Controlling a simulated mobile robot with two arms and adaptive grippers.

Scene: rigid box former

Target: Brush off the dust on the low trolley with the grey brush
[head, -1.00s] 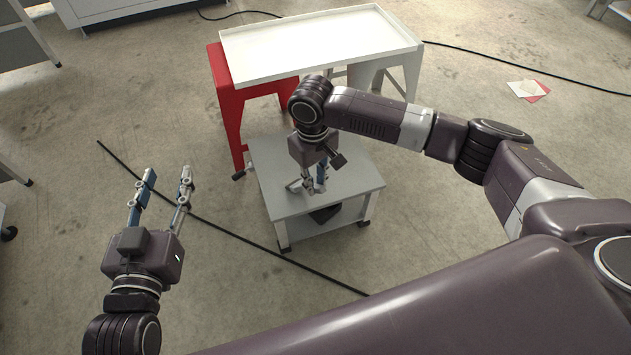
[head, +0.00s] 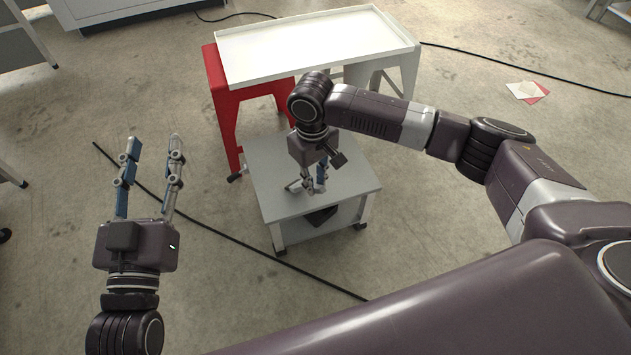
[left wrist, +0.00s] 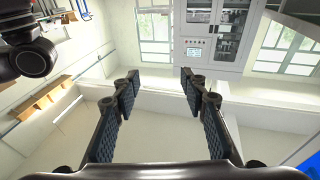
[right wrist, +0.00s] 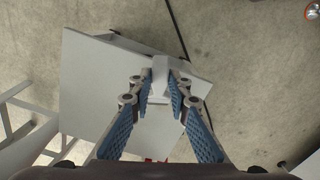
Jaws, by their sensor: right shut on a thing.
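The low trolley (head: 352,182) is a small grey table with a flat top and a lower shelf. It stands in the middle of the head view and shows in the right wrist view (right wrist: 85,85). My right gripper (head: 306,187) points down at its top and is shut on a light grey block, seemingly the grey brush (right wrist: 160,72). The fingers hide part of it, and I cannot tell whether it touches the top. I cannot make out any dust. My left gripper (head: 154,145) is open and empty, over the floor left of the trolley.
A white tray-topped table (head: 315,45) with a red side frame (head: 226,110) stands right behind the trolley. A black cable (head: 215,232) crosses the floor on the left. A dark object (head: 321,215) is on the trolley's lower shelf. Papers (head: 527,91) lie at the right.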

